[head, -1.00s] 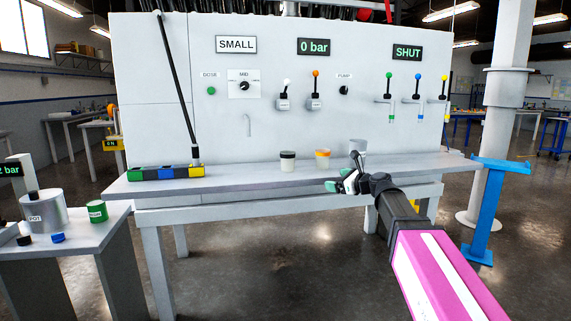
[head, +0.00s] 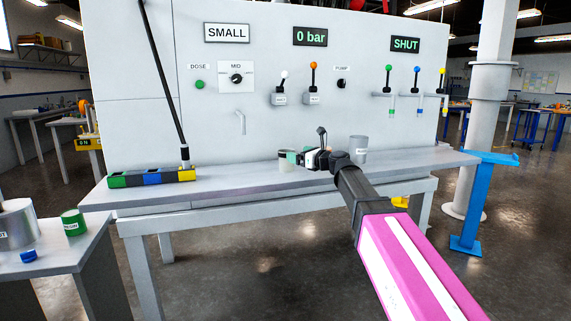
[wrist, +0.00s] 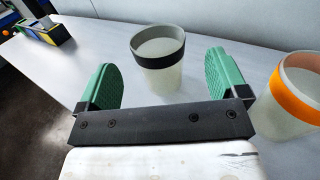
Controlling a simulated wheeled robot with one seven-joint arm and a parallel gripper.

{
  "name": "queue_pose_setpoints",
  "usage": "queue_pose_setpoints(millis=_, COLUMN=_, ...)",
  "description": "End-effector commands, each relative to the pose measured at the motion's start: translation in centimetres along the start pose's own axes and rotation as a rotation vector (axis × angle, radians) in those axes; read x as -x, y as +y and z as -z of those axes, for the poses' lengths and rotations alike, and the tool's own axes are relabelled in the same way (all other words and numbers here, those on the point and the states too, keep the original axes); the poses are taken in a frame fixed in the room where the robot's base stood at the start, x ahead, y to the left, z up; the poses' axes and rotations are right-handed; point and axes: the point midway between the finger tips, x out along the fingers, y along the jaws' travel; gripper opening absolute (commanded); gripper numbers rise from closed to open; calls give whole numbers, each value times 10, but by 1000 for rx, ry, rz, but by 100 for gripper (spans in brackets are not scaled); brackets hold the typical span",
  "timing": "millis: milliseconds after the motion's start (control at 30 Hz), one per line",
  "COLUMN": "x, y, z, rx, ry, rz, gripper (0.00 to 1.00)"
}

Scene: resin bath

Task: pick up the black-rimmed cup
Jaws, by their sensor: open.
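The black-rimmed cup (wrist: 160,80) stands upright on the bench, pale and translucent with a black band below its lip. In the wrist view it is ahead of and between the two green fingers of my gripper (wrist: 160,66), with gaps on both sides. My gripper is open and empty. In the head view the cup (head: 286,164) is at the left of my gripper (head: 304,156), which partly covers it.
An orange-rimmed cup (wrist: 292,98) stands close outside the right finger; my gripper hides it in the head view. A clear grey cup (head: 359,149) stands further right. A coloured block strip (head: 150,177) lies at the bench's left. The bench between strip and cups is clear.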

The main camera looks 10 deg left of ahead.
Motion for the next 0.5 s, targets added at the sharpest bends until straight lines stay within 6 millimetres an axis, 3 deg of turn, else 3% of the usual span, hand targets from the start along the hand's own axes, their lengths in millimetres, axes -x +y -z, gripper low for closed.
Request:
queue_pose_setpoints(millis=33, x=-9, y=-1, z=0, rx=0, ry=0, rz=-1, gripper=92)
queue_pose_setpoints(millis=267, x=-22, y=1, z=1, rx=1, ry=1, rz=-1, gripper=92)
queue_pose_setpoints(millis=500, x=-56, y=3, z=2, rx=1, ry=1, rz=-2, gripper=92)
